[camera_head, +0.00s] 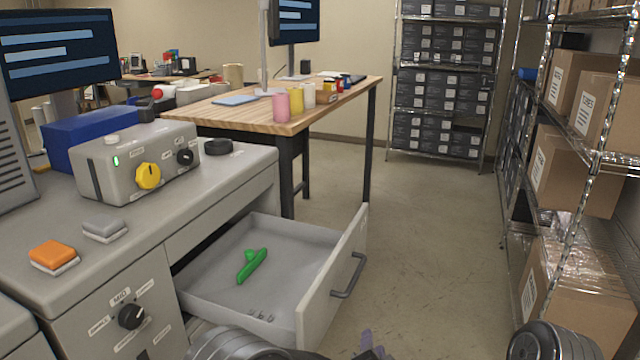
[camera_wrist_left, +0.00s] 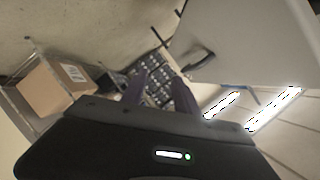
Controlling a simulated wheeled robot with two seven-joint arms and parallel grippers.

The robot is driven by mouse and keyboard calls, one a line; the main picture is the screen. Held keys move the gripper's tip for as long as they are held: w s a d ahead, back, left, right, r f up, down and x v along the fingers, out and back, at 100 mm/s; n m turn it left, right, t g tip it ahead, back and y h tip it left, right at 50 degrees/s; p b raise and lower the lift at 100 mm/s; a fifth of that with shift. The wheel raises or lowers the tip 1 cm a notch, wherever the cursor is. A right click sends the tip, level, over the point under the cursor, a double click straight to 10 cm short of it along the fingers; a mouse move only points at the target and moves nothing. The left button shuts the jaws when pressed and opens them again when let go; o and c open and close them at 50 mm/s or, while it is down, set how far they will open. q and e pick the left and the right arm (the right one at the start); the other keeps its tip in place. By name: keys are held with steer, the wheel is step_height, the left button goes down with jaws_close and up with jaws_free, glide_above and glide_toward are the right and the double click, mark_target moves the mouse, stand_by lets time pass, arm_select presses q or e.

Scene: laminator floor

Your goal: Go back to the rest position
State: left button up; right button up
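My left gripper (camera_head: 370,344) shows at the bottom edge of the head view, just in front of the open drawer's front corner. In the left wrist view its two dark fingers (camera_wrist_left: 160,88) stand apart with nothing between them. My left arm comes in along the bottom edge. My right arm shows only as a dark rounded link at the bottom right; the right gripper is out of the picture.
A drawer (camera_head: 335,278) stands pulled out of the grey cabinet, with a green object (camera_head: 251,265) inside. A control box (camera_head: 137,161) sits on top. A wooden table (camera_head: 335,97) stands behind. Shelves with cartons (camera_head: 575,170) line the right. The middle floor (camera_head: 430,240) is clear.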

arm_select(q)
steer(key=s+a+f+n+g+h, duration=0.1)
steer(key=s+a+f+n+g, duration=0.25)
steer(key=s+a+f, duration=0.5)
steer(key=s+a+f+n+g, duration=0.35)
steer(key=a+f, duration=0.25)
steer(key=f, duration=0.5)
steer(key=s+a+f+n+g, duration=0.1)
steer(key=s+n+g, duration=0.1)
steer(key=s, duration=0.5)
steer(key=s+a+f+n+g+h, duration=0.1)
steer(key=s+a+f+n+g, duration=0.1)
steer(key=s, duration=0.5)
steer(key=s+a+f+n+g+h, duration=0.1)
steer(key=s+f+n+g, duration=0.1)
steer(key=s, duration=0.5)
steer(key=shift+a+f+g, duration=0.2)
steer(key=shift+a+g, duration=0.1)
steer(key=shift+g, duration=0.1)
